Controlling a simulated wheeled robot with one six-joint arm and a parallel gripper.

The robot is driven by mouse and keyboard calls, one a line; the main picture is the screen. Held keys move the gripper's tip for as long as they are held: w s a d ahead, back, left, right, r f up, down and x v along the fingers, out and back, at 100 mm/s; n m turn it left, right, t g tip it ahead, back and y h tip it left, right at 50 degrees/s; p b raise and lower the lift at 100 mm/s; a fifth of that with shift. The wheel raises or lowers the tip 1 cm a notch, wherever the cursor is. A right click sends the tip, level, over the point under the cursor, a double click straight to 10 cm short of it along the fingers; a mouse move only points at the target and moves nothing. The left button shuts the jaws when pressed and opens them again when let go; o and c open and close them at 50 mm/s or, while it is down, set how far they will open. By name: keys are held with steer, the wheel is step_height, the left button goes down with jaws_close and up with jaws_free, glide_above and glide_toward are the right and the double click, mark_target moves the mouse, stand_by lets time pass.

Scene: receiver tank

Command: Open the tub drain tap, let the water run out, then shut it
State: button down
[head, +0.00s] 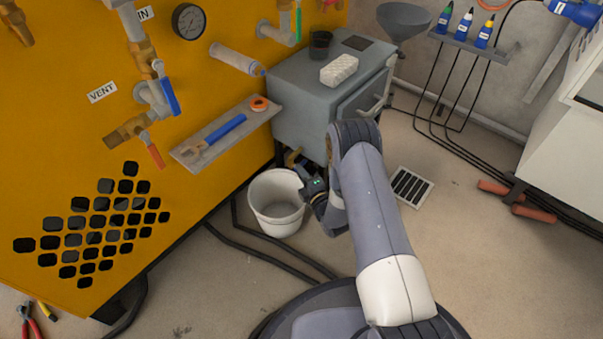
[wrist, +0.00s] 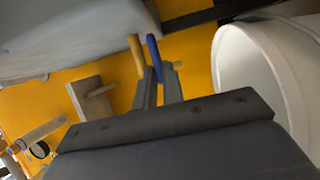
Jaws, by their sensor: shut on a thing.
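The grey tub (head: 300,117) stands against the yellow machine, and its underside shows in the wrist view (wrist: 75,35). Its drain tap, a brass spout (head: 292,157), sits low under the tub; the brass part shows in the wrist view (wrist: 136,58) beside a blue lever (wrist: 154,52). My gripper (head: 300,172) reaches in under the tub, and in the wrist view (wrist: 160,85) its fingers are shut on the blue lever. A white bucket (head: 277,218) stands on the floor below the tap, also at right in the wrist view (wrist: 250,70). I cannot make out any running water.
A shelf (head: 205,150) with a blue-handled wrench (head: 218,130) juts from the yellow machine (head: 60,140). A white block (head: 339,70) and a dark cup (head: 320,44) sit on the tub. A floor grate (head: 410,187) lies at right. Dark hoses run along the floor.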

stand_by(0.5)
steer(key=m+g, duration=0.1)
steer(key=m, duration=0.2)
steer(key=m+g, duration=0.2)
steer(key=m, duration=0.1)
steer(key=m+g, duration=0.2)
steer(key=m, duration=0.1)
steer(key=shift+w+d+r, duration=0.15)
steer(key=shift+r, duration=0.2)
stand_by(0.4)
steer(key=c, duration=1.5)
jaws_free()
steer(key=p+v, duration=0.4)
steer(key=v, duration=0.6)
steer(key=shift+s+d, duration=0.25)
steer(key=shift+d, duration=0.1)
